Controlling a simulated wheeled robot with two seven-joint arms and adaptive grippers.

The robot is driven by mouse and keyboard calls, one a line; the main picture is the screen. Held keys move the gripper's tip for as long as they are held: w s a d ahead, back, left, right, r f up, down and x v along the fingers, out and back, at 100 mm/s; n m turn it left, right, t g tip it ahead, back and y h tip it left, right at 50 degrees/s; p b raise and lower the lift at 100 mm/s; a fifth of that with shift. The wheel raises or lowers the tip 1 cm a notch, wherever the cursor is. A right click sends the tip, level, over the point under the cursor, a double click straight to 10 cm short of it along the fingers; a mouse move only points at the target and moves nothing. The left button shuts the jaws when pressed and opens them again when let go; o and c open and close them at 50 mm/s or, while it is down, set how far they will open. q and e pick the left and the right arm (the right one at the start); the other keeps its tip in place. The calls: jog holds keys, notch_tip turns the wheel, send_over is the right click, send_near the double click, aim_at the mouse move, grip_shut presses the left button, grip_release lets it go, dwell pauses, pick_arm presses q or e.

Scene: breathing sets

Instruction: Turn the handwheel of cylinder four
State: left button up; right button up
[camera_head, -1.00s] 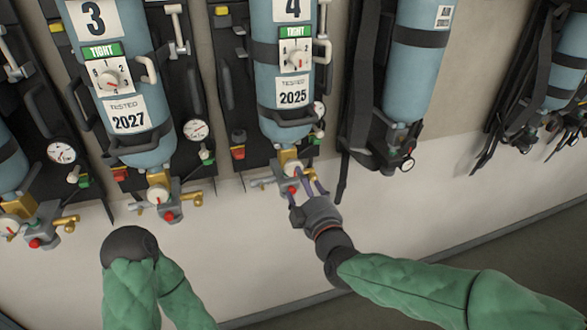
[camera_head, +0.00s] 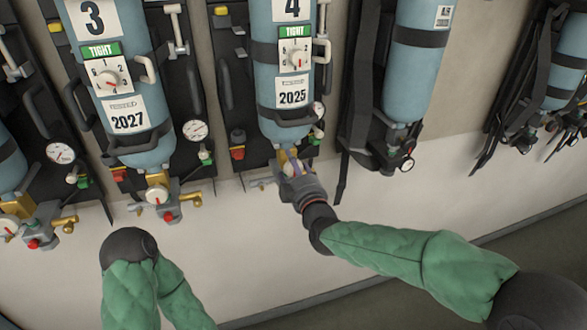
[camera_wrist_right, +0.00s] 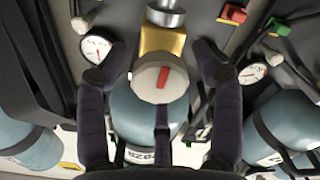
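Cylinder four (camera_head: 283,75) is pale blue, with a "4" label, a "TIGHT" dial sign and a "2025" tag. Its handwheel sits below it at the brass valve (camera_wrist_right: 162,42) and is mostly covered by my right gripper in the head view. In the right wrist view the handwheel (camera_wrist_right: 150,82) is a pale round knob with a red mark. My right gripper (camera_head: 292,168) has its dark fingers on either side of the handwheel, spread, with small gaps visible. A third finger (camera_wrist_right: 162,118) lies below it. My left arm ends in a dark rounded link; its gripper is not visible.
Cylinder three (camera_head: 130,70), tagged "2027", hangs to the left with its own handwheel (camera_head: 157,194). Gauges (camera_head: 195,130) and hoses sit beside the cylinders. Another cylinder (camera_head: 415,65) with black straps hangs to the right. The pale wall below (camera_head: 240,260) is clear.

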jog(key=c, duration=0.8)
